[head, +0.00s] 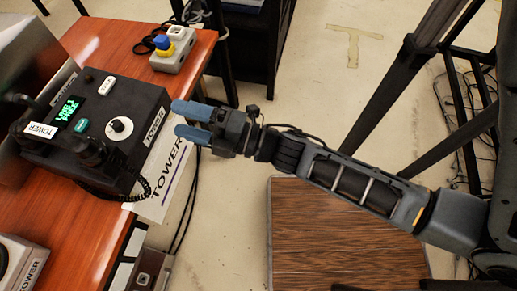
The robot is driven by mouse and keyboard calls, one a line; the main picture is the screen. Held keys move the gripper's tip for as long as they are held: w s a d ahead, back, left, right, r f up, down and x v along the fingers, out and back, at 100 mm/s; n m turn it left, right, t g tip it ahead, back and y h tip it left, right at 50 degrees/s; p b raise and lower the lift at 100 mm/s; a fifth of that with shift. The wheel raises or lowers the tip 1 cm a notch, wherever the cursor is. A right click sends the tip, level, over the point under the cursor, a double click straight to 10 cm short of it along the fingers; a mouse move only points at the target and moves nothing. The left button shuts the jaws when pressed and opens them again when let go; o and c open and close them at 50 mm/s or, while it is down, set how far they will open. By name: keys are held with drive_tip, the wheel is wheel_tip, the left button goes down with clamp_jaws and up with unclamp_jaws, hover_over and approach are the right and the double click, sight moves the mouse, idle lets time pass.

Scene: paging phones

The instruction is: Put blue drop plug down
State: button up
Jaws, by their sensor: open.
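The blue drop plug (162,42) stands on a small grey box (175,55) near the far right corner of the orange-brown desk (108,38). A yellow part shows at the plug's base. My gripper (176,119) is open and empty, its two blue fingers pointing left. It is clear of the plug, nearer to me, beside the right edge of the black TOWER phone unit (120,105). Whether the plug is fully seated in the box is too small to tell.
A white TOWER sign (167,180) hangs at the desk's edge. A wooden-topped surface (345,245) lies below my arm. Dark metal legs stand at right.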

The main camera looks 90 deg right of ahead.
drive_tip(key=s+a+r+m+g+y, duration=0.2)
drive_tip(key=s+a+m, duration=0.2)
drive_tip(key=s+m, duration=0.2)
drive_tip(key=s+a+r+m+g+y, duration=0.2)
drive_tip(key=s+a+r+m, duration=0.1)
drive_tip(key=s+a+m, duration=0.2)
drive_tip(key=shift+s+a+m+g+y, duration=0.3)
drive_tip(key=shift+s+m+g, duration=0.1)
drive_tip(key=shift+s+m, duration=1.05)
drive_tip(key=shift+w, duration=0.2)
